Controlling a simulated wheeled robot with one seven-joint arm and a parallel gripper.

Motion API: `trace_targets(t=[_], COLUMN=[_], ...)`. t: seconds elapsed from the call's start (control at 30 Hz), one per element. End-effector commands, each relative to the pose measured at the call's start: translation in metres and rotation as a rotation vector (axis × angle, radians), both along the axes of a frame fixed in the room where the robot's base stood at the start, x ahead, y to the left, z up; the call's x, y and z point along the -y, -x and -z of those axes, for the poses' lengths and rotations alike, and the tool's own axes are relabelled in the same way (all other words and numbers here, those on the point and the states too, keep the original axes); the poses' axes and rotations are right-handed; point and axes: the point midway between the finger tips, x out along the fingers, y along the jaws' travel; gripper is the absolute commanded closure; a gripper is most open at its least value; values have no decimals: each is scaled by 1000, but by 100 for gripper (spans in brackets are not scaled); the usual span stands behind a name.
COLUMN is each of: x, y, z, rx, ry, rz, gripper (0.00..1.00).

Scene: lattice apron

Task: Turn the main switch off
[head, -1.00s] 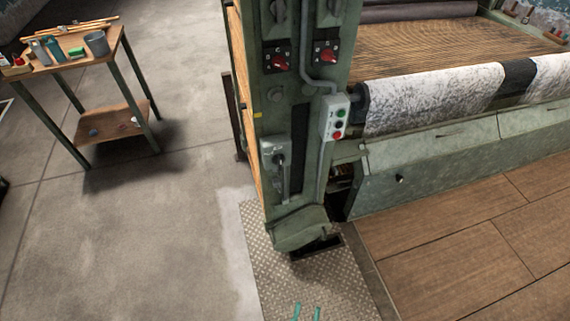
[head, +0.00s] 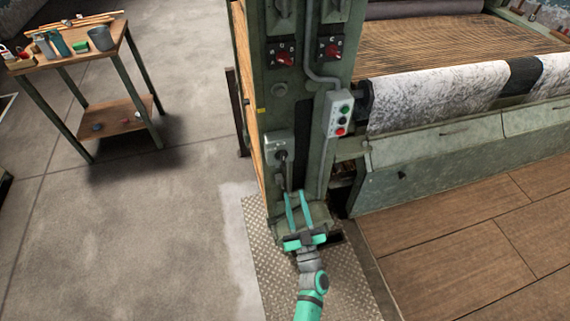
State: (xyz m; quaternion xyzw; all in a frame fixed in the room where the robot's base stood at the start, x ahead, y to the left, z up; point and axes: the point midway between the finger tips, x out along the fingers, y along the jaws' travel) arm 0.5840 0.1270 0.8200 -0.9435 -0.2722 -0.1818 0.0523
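The green machine column (head: 318,150) carries several controls, and I cannot read which one is labelled main switch. Two red rotary knobs on dark plates sit high on it, a left knob (head: 284,58) and a right knob (head: 332,50). Lower left is a grey switch box (head: 273,146) with a dark handle (head: 281,156) on its front. My gripper (head: 295,194) is in front of the column's lower part, just below this handle in the picture. Its two teal fingers point upward, apart, with nothing seen between them.
A grey button box (head: 340,115) with green, dark and red buttons hangs right of the column. A loom bed with pale cloth (head: 435,100) extends right. A wooden work table (head: 75,55) stands left. Concrete floor between is clear.

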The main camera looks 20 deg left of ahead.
Motion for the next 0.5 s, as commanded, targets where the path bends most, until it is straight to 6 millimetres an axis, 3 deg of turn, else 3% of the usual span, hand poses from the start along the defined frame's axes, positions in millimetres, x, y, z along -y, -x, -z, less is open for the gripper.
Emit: trace_targets(t=[0.5], x=[-35], y=[-51], z=[-24], rx=[13], ry=[-7], rz=[-34], gripper=[71])
